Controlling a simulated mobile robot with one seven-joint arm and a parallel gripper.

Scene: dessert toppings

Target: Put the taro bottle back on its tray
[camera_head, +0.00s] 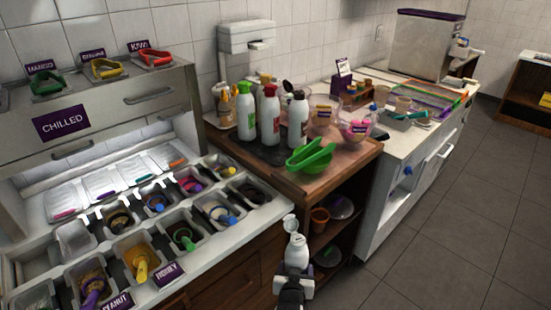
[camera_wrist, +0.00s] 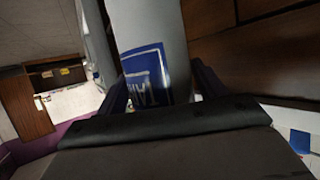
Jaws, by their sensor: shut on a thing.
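The taro bottle (camera_head: 296,250) is white with a white cap. It stands roughly upright in my gripper (camera_head: 293,272), in front of the wooden cabinet and below the counter top. In the wrist view the bottle (camera_wrist: 155,30) shows a blue label with partly readable letters, between my two fingers, which are shut on it. A dark tray (camera_head: 277,156) lies on the wooden counter, up and left of my gripper.
The chilled topping bins (camera_head: 140,255) fill the left. The cabinet's open shelves (camera_head: 325,240) are beside my gripper. Floor is clear at right.

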